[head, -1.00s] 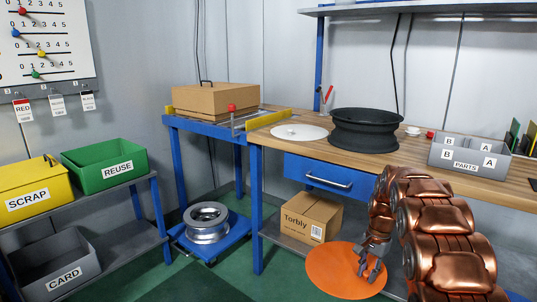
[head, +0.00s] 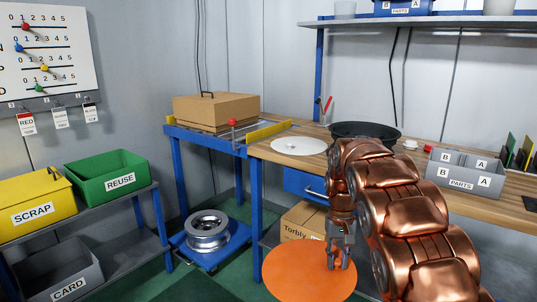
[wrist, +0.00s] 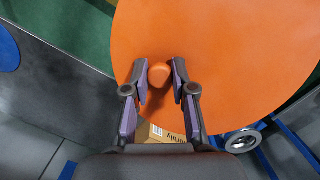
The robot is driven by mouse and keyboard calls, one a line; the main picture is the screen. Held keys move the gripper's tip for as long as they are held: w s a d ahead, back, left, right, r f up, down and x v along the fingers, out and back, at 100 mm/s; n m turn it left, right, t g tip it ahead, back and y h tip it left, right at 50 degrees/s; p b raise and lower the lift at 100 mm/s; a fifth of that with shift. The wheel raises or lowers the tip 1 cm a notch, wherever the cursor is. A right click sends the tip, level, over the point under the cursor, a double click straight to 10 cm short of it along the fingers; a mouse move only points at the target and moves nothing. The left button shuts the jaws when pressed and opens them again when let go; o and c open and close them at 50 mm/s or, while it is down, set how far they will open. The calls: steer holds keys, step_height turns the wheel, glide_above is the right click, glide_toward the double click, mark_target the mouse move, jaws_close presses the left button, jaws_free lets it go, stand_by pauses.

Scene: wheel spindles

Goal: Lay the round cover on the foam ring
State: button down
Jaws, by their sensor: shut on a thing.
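An orange round cover (head: 290,278) hangs in the air low in front of the bench in the head view; it fills the top of the wrist view (wrist: 230,60). My gripper (head: 341,258) is above its right part, shut on the cover's orange knob (wrist: 160,76), which shows between the fingertips (wrist: 160,68) in the wrist view. A black ring-shaped piece (head: 366,131), which I take for the foam ring, stands on the bench top; my arm hides its lower front. A white disc (head: 299,146) with a small knob lies on the bench to its left.
The wooden bench (head: 458,212) holds a grey parts bin (head: 464,174) at right. A cardboard box (head: 216,112) stands on the blue table at left. A silver wheel (head: 207,232) sits on a blue dolly below. A shelf (head: 450,19) hangs above the bench.

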step_height(320, 180, up, 19)
steer(key=s+p, duration=0.2)
steer(key=p, duration=2.5)
steer(key=shift+s+a+p, duration=0.2)
steer(key=shift+s+p, duration=0.1)
steer(key=shift+s, duration=0.05)
